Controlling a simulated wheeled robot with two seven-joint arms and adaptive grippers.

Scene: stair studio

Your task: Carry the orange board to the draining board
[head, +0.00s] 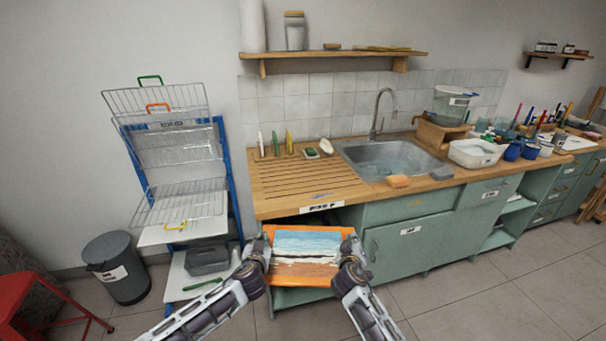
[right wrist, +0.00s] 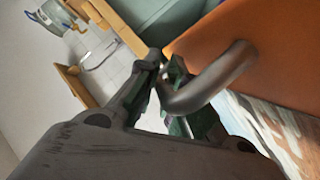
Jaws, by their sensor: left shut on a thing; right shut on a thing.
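The orange board (head: 309,272) carries a sheet painted with blue, white and brown bands. It is held between my two grippers, in front of the counter in the head view. My left gripper (head: 262,254) is shut on its left side. My right gripper (head: 347,258) is shut on its right side; the right wrist view shows the fingers (right wrist: 170,92) closed on a grey bar-like handle (right wrist: 213,80) at the orange edge. The draining board (head: 300,180) is the grooved wooden counter left of the sink, beyond and above the board.
A wire drying rack (head: 170,150) and bin (head: 118,268) stand left; the sink (head: 390,160) is right.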

